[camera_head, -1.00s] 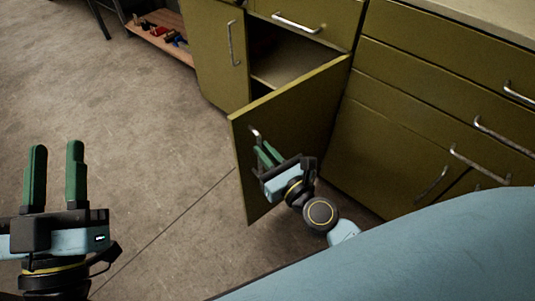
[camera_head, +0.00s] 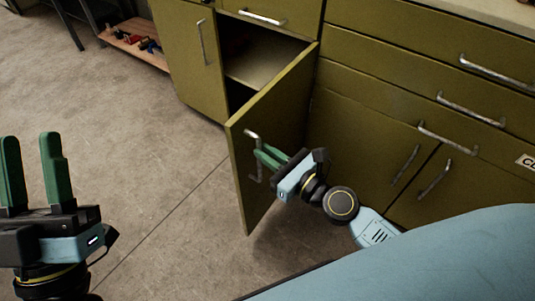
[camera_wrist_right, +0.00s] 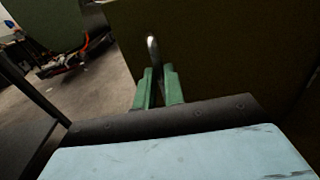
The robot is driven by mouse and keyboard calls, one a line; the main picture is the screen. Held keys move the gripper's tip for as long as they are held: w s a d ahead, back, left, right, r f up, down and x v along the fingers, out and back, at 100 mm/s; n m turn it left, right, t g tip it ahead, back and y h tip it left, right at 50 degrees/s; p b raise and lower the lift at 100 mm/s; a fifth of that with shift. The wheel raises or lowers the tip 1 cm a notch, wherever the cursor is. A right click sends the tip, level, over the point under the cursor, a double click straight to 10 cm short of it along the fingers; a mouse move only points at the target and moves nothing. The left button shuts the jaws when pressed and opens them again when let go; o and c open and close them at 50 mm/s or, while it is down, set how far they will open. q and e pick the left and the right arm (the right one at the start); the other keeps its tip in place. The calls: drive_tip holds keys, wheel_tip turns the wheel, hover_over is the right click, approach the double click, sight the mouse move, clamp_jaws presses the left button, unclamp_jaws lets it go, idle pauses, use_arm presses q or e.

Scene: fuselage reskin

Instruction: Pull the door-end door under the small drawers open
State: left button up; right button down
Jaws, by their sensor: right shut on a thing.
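The olive-green door (camera_head: 275,120) stands swung well out from the cabinet, hinged on its right, with the dark opening and a shelf (camera_head: 262,62) showing behind it. Its metal handle (camera_head: 252,142) is near its free left edge. My right gripper (camera_head: 262,158) is shut on this handle, its green fingers around the bar. In the right wrist view the handle (camera_wrist_right: 152,50) rises from between the fingers (camera_wrist_right: 159,88), against the dark door face. My left gripper (camera_head: 32,172) is open and empty over the floor at the left.
A closed door (camera_head: 190,55) stands left of the opening, a closed drawer (camera_head: 270,15) above it. More closed drawers and doors line the right. A low wooden shelf (camera_head: 135,40) with small coloured things is at the back left. The concrete floor (camera_head: 120,120) is clear.

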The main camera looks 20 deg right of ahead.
use_arm(q)
drive_tip(key=shift+s, duration=0.1)
use_arm(e)
drive_tip(key=shift+w+d+r+h, duration=0.1)
drive_tip(key=shift+w+d+h, duration=0.15)
drive_tip(key=shift+d, duration=0.35)
drive_tip(key=shift+w+d+r+h, duration=0.1)
drive_tip(key=shift+w+d+h, duration=0.1)
drive_tip(key=shift+d, duration=0.35)
drive_tip(key=c, duration=1.5)
unclamp_jaws()
drive_tip(key=shift+d+f, duration=0.1)
drive_tip(key=shift+f, duration=0.05)
use_arm(q)
drive_tip(key=shift+d, duration=0.2)
